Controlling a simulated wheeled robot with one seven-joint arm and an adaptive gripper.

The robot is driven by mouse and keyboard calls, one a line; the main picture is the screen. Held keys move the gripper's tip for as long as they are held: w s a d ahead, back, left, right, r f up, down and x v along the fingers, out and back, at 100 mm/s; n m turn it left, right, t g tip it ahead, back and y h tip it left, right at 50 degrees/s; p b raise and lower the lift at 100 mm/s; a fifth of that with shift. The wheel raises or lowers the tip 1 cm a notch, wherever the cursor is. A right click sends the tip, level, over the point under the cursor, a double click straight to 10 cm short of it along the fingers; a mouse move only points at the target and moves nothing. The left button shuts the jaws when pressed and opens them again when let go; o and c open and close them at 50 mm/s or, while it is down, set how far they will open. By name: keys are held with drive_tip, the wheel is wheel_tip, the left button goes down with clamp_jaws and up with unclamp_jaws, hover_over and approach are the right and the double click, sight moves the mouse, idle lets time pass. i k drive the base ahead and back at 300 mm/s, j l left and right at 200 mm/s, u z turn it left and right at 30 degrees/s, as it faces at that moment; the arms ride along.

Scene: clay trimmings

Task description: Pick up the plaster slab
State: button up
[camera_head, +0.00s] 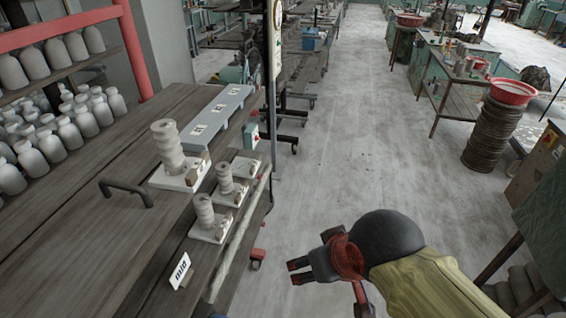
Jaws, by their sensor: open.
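No single piece stands out clearly as the plaster slab. Pale flat slabs lie along the right side of the wooden table: a larger one (160,181) under a tall stack of grey discs, and smaller ones, such as the front slab (196,233), under shorter stacks. I cannot tell which of them is the plaster slab. My gripper (297,272) is open, with dark fingers with red tips pointing left. It is over the aisle floor, right of the table and apart from the slabs. Nothing shows between its fingers.
The wooden table (60,245) carries a black curved handle (127,188), a small white card (180,271) and a long grey labelled block (215,115). Pale bottles (70,133) stand at left. The aisle floor (345,150) is clear. A red basin (513,92) tops a stack at right.

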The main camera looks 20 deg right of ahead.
sight(241, 167)
drive_tip(key=i+l, duration=0.35)
drive_tip(key=i+l+u, duration=0.1)
drive_tip(key=i+l, duration=0.25)
drive_tip(key=l, duration=0.15)
drive_tip(key=i+l, duration=0.35)
drive_tip(key=i+l+u, duration=0.1)
drive_tip(key=i+l, duration=0.25)
drive_tip(key=l, duration=0.2)
drive_tip(key=i+l, duration=0.3)
drive_tip(key=l, duration=0.2)
